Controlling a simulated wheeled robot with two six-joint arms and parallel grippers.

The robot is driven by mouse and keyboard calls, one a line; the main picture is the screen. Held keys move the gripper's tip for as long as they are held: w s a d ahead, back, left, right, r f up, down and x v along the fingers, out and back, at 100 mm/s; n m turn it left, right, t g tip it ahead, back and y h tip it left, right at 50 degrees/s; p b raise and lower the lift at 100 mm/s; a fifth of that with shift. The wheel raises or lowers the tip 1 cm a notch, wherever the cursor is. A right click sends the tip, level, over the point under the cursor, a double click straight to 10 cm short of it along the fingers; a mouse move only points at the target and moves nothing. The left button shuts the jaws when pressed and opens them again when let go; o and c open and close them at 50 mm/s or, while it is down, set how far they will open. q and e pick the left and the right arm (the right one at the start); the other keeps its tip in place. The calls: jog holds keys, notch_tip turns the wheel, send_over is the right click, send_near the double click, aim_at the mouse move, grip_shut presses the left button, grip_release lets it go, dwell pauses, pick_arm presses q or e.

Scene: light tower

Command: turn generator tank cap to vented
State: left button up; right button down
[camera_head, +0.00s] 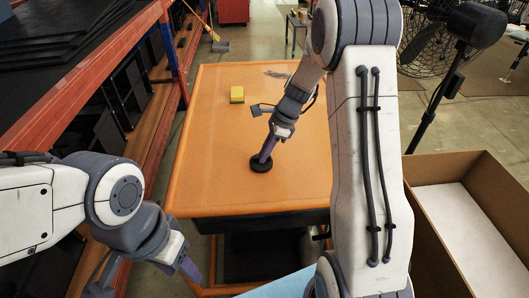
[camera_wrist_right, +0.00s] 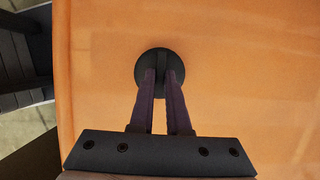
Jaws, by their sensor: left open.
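The black round tank cap (camera_head: 261,163) sits on the flat orange top of the tank (camera_head: 225,120). In the right wrist view the cap (camera_wrist_right: 148,69) has a raised bar across its middle. My right gripper (camera_head: 266,153) points down at the cap, and its purple fingers (camera_wrist_right: 161,78) lie close together, one on each side of the bar. They appear shut on it. No vent marking is readable on the cap. My left gripper (camera_head: 148,280) is open and empty at the lower left, in front of the orange unit and apart from it.
A shelf rack (camera_head: 130,45) stands along the left side. An open cardboard box (camera_head: 465,215) is at the right, with a fan (camera_head: 430,40) behind it. The orange top around the cap is clear.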

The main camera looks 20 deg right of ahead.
jog(key=n+p, duration=0.1)
jog(key=p, duration=0.1)
jog(key=shift+w+r+n+g+p, duration=0.1)
jog(key=shift+r+n+g+p, duration=0.1)
jog(key=shift+n+g+p, duration=0.15)
jog(key=n+g+p, duration=0.1)
jog(key=n+p, duration=0.1)
jog(key=shift+w+n+p, duration=0.1)
jog(key=shift+n+p, duration=0.2)
jog(key=shift+n, duration=0.05)
jog(key=n+p, duration=0.1)
jog(key=n+g+p, duration=0.1)
jog(key=n, duration=0.1)
jog(key=shift+w+n+p, duration=0.2)
jog(key=shift+n+p, duration=0.1)
jog(key=shift+p, duration=0.1)
jog(key=n+g+p, duration=0.1)
jog(key=n, duration=0.1)
jog(key=n+h+p, duration=0.1)
jog(key=n, duration=0.1)
jog(key=shift+w+a+f+n+g, duration=0.1)
jog(key=shift+w+n+g, duration=0.05)
jog(key=shift+n+g, duration=0.2)
jog(key=n+h, duration=0.1)
jog(key=n, duration=0.1)
jog(key=n+g+h+p, duration=0.1)
jog(key=n, duration=0.2)
jog(key=shift+w+a, duration=0.2)
jog(key=shift+n, duration=0.25)
